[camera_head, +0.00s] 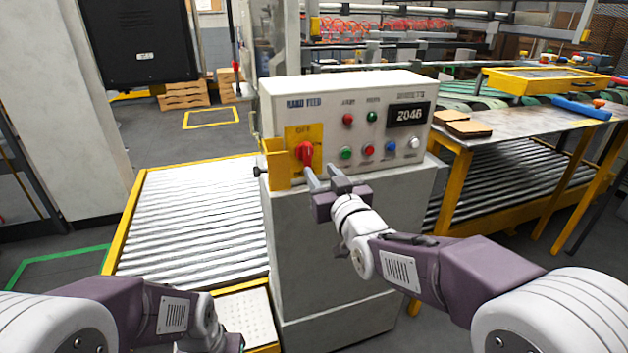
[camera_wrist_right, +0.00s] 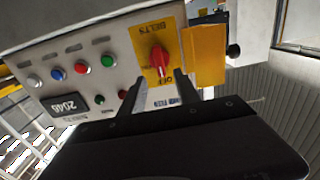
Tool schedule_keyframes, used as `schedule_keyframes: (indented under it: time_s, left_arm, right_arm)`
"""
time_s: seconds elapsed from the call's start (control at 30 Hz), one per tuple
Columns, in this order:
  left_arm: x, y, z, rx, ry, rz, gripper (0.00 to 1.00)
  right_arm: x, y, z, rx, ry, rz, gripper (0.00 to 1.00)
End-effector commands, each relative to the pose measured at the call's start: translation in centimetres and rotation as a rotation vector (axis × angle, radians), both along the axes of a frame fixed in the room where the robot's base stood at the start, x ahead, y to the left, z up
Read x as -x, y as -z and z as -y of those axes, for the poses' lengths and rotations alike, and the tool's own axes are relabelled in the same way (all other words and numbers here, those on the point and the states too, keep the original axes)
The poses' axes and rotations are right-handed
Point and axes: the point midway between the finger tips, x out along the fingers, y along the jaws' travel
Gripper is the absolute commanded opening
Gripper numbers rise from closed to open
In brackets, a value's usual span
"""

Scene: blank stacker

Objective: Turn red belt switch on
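The red belt switch (camera_head: 304,153) is a rotary knob on a yellow plate (camera_head: 291,136), at the left of the control box front. The plate reads OFF above the knob, and the knob's grip stands roughly upright. My right gripper (camera_head: 324,177) is open and empty, just in front of and below the knob. In the right wrist view the knob (camera_wrist_right: 159,59) shows just beyond the two spread fingertips (camera_wrist_right: 158,82), roughly between them; contact cannot be told. My left gripper (camera_head: 234,343) is at the bottom edge, its fingers out of frame.
A yellow bracket (camera_head: 277,166) juts out left of the knob. A roller conveyor (camera_head: 190,215) lies left of the cabinet (camera_head: 335,265). A metal table (camera_head: 520,125) stands at right.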

Motion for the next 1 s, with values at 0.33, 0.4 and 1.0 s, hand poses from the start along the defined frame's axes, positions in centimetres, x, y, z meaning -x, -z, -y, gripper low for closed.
schedule_keyframes:
  time_s: [0.33, 0.4, 1.0]
  left_arm:
    - [0.0, -0.9, 0.0, 0.0, 0.0, 0.001, 0.36]
    - [0.0, -1.0, 0.0, 0.0, 0.0, 0.001, 0.36]
    - [0.0, -1.3, 0.0, 0.0, 0.0, 0.001, 0.36]
  right_arm:
    - [-4.0, -0.2, -1.3, 0.001, 0.001, -0.003, 0.38]
    - [-5.4, -0.3, -1.7, 0.001, 0.001, -0.003, 0.38]
    - [-8.6, -0.1, -2.7, 0.001, 0.001, -0.003, 0.16]
